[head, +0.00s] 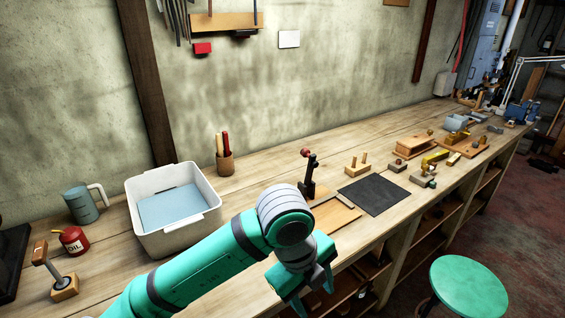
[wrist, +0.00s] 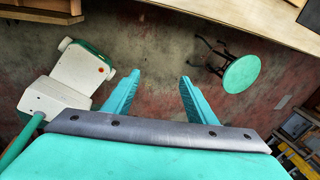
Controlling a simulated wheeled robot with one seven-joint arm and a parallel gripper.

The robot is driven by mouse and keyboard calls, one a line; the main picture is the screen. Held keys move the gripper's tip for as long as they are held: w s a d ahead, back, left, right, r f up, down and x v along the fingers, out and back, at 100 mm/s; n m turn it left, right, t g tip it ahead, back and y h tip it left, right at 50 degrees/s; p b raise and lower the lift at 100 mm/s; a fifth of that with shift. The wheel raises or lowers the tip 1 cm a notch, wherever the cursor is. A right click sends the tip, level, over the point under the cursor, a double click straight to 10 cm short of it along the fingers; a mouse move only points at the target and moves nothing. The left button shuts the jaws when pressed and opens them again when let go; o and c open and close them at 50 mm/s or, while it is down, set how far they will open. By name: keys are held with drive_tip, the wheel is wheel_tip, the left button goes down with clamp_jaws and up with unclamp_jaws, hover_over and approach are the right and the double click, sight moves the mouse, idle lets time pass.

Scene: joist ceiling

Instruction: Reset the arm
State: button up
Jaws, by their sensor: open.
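My gripper (wrist: 155,97) shows in the wrist view with its two teal fingers spread apart and nothing between them. Bare floor shows beyond the fingertips. In the head view my gripper (head: 313,303) hangs at the front edge of the workbench (head: 105,280), pointing down, and is partly cut off by the lower frame edge. My teal arm reaches from the lower left across the bench's front part and hides some of the bench top.
A white bin (head: 178,245) with a blue bottom stands left of my arm. A grey mug (head: 82,206), a red oil can (head: 73,240) and a tool cup (head: 225,163) are near it. A black mat (head: 374,194) lies right. A green stool (head: 468,287) stands on open floor.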

drive_tip(key=w+d+r+n+t+h, duration=0.35)
drive_tip(key=d+n+h, duration=0.2)
drive_tip(key=d, duration=0.35)
drive_tip(key=w+d+r+n+t+h, duration=0.25)
drive_tip(key=d+n+t+h, duration=0.2)
drive_tip(key=d+h, duration=0.35)
drive_tip(key=s+a+f+n+t+y, duration=0.4)
drive_tip(key=a+f+n+y, duration=0.2)
drive_tip(key=f+n, duration=0.4)
drive_tip(key=s+a+f+n+t+y, duration=0.35)
drive_tip(key=a+f+n+y, duration=0.25)
drive_tip(key=f+n, duration=0.35)
drive_tip(key=s+a+f+y, duration=0.2)
drive_tip(key=s+a, duration=0.3)
drive_tip(key=s, duration=0.7)
drive_tip(key=s+a+f+g+y, duration=0.1)
drive_tip(key=s+a+f, duration=0.4)
drive_tip(key=s, duration=0.8)
drive_tip(key=shift+s+a+f+m+y, duration=0.15)
drive_tip(key=shift+a+m+y, duration=0.3)
drive_tip(key=shift+a+y, duration=0.3)
